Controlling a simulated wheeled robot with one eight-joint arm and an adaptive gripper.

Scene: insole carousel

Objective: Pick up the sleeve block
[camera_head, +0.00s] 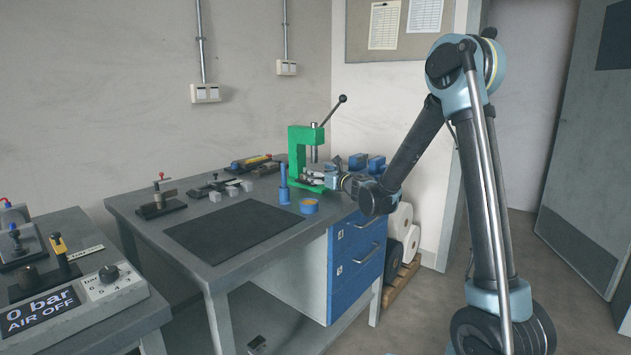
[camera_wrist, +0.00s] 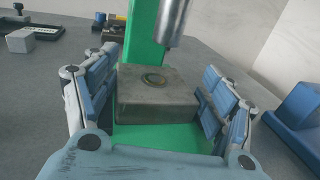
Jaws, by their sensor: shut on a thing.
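The sleeve block (camera_wrist: 155,92) is a grey metal block with a round brass-edged hole in its top. In the wrist view it sits between my fingers, on the green base of the press (camera_wrist: 143,35), with the press ram (camera_wrist: 172,22) above and just behind it. My gripper (camera_wrist: 160,100) is shut on the block from both sides. In the head view my gripper (camera_head: 318,177) reaches in from the right to the foot of the green press (camera_head: 298,150). The block is too small there to make out clearly.
A blue upright post (camera_head: 284,190) and an orange-topped blue ring (camera_head: 309,206) stand just left of my gripper. Blue blocks (camera_head: 366,162) lie at the back right. A dark mat (camera_head: 233,232) covers the front of the bench and is bare.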

